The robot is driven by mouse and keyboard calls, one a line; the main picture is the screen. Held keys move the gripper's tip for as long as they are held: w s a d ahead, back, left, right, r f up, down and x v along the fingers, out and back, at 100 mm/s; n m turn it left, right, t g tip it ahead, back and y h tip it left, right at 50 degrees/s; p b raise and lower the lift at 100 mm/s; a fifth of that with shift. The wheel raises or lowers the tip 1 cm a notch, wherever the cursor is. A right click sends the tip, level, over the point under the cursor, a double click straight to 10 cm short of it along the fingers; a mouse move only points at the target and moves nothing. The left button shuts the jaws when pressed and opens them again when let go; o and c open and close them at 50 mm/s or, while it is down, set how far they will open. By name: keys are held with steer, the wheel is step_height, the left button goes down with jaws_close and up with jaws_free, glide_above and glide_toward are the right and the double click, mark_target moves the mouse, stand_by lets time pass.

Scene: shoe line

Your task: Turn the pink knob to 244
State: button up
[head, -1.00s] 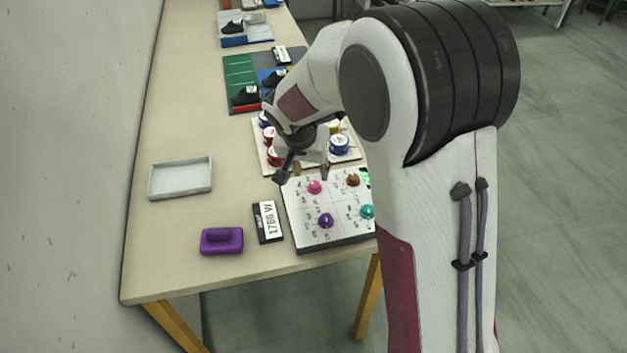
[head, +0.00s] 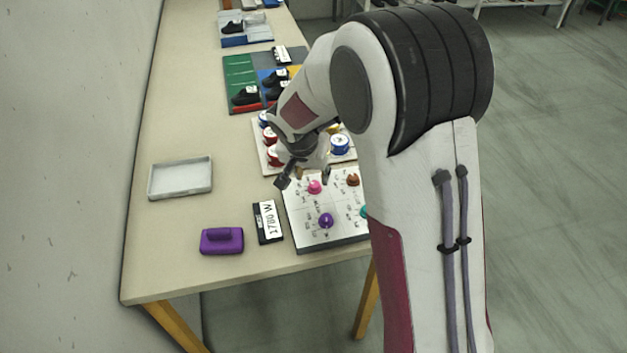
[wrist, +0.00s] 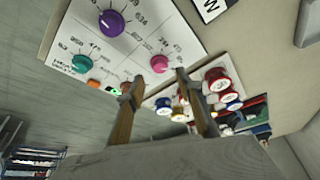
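The pink knob (head: 314,187) stands on a white panel (head: 301,234) near its far edge. In the wrist view the pink knob (wrist: 159,63) lies just beyond the fingertips, in the gap between them. My gripper (head: 305,178) is open and empty, with its fingers on either side of the knob's line; it also shows in the wrist view (wrist: 154,80). I cannot tell whether a finger touches the knob. The knob's pointer and the small dial numbers are too small to read surely.
The panel also bears a purple knob (head: 326,220), a brown knob (head: 352,180) and a teal knob (wrist: 81,64). A label plate (head: 268,222), a purple handled block (head: 222,240) and a grey tray (head: 181,178) lie left. Red and blue round items (head: 340,144) stand behind.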

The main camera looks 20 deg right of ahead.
mark_target(314, 184)
steer(key=shift+x, duration=2.45)
jaws_close()
